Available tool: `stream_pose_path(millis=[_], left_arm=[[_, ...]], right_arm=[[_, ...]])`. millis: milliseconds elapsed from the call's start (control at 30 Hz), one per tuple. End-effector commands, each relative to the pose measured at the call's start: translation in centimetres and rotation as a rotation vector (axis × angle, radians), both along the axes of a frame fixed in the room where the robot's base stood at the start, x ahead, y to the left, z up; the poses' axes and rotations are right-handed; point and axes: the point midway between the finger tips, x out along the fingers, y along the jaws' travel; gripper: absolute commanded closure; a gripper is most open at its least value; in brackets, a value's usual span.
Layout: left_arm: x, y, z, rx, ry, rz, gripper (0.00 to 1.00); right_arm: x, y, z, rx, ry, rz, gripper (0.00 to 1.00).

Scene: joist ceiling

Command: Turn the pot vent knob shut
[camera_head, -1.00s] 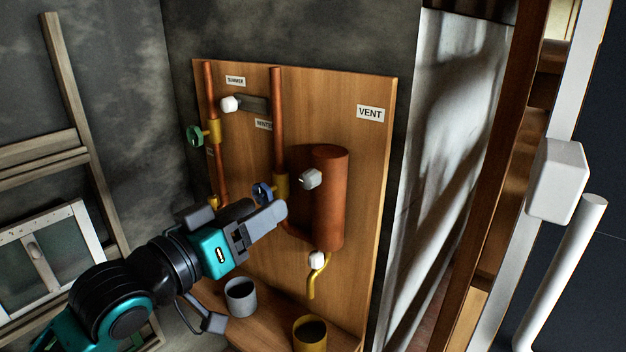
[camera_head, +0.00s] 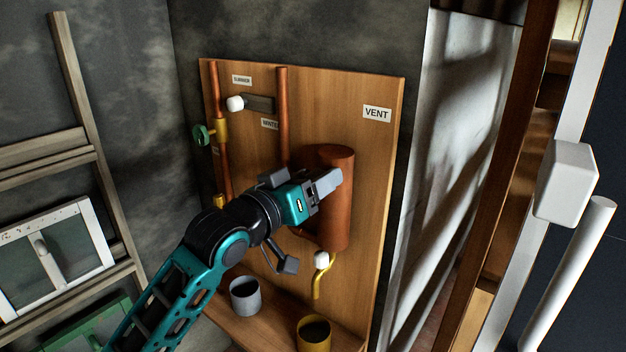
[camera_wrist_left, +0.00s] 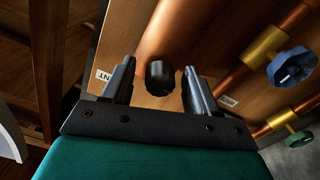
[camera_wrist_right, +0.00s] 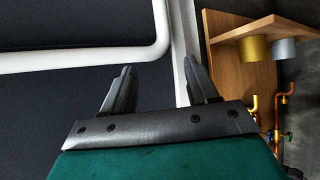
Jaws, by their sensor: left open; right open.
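The copper pot (camera_head: 338,215) is mounted upright on the wooden board, below and left of the VENT label (camera_head: 377,114). My left gripper (camera_head: 328,182) is in front of the pot's upper part and hides the vent knob in the head view. In the left wrist view, the knob (camera_wrist_left: 160,77) looks dark and rounded and appears between the two open fingers (camera_wrist_left: 157,85). I cannot tell whether the fingers touch it. My right gripper (camera_wrist_right: 161,90) is open and empty, away from the board.
A white knob (camera_head: 321,259) sits on the yellow spout below the pot.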

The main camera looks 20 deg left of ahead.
Motion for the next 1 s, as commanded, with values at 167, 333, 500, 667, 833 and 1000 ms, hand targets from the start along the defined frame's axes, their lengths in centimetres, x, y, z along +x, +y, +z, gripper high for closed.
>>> stream_pose_path(millis=[167,333,500,667,833,1000], left_arm=[[-0.01,0.0,0.01,0.0,0.0,0.0,0.41],[-0.03,0.01,0.01,0.0,0.0,0.0,0.58],[-0.03,0.03,0.01,0.0,0.0,0.0,0.74],[-0.04,0.02,0.01,0.0,0.0,0.0,0.89],[-0.04,0.03,0.01,0.002,-0.001,0.0,0.97],[-0.04,0.03,0.01,0.023,-0.009,0.0,0.97]], right_arm=[[0.0,0.0,0.0,0.0,0.0,0.0,0.41],[0.0,0.0,0.0,0.001,0.0,-0.001,0.41],[0.0,-0.01,0.0,0.001,0.0,-0.001,0.41],[0.02,-0.01,0.0,0.0,0.0,-0.001,0.41],[0.02,-0.01,0.0,0.0,0.0,-0.001,0.41],[0.02,-0.01,0.0,0.0,0.0,-0.001,0.41]])
